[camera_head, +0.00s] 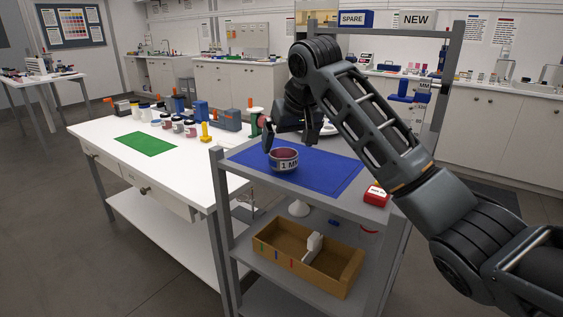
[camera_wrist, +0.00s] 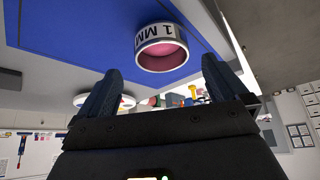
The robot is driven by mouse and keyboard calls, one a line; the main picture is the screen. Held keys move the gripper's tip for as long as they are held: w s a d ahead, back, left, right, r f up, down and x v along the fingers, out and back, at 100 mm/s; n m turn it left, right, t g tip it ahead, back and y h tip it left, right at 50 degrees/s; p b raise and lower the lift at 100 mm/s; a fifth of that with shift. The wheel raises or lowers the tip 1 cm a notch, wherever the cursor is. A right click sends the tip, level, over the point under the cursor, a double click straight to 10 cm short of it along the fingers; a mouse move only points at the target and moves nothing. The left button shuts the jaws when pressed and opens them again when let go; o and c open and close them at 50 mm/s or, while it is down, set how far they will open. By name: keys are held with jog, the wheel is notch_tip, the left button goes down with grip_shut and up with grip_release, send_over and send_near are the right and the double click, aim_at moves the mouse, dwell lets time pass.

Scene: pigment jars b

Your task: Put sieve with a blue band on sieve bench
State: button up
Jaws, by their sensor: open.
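A short round sieve (camera_head: 284,166) marked "1 MM" stands on the blue mat (camera_head: 325,176) on top of the grey cart. It has a metallic body, a pale label and a pink inside; I cannot make out a blue band on it. It also shows in the wrist view (camera_wrist: 161,50), beyond my fingertips. My gripper (camera_head: 289,140) is open and empty, just above and behind this sieve in the head view. In the wrist view the fingers (camera_wrist: 161,72) are spread, with the sieve ahead of the gap. I cannot tell which surface is the sieve bench.
A white table (camera_head: 105,130) with a green mat (camera_head: 146,144), several jars and a yellow stand (camera_head: 206,132) adjoins the cart at left. A red box (camera_head: 376,195) sits at the cart's right edge. A wooden tray (camera_head: 325,279) is on the shelf below. The mat's right side is clear.

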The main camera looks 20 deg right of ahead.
aim_at(283, 154)
jog(key=x, duration=0.5)
jog(key=shift+w+a+f, duration=0.15)
jog(key=shift+f, duration=0.25)
jog(key=shift+c, duration=0.2)
jog(key=shift+r, duration=0.1)
jog(key=c, duration=1.1)
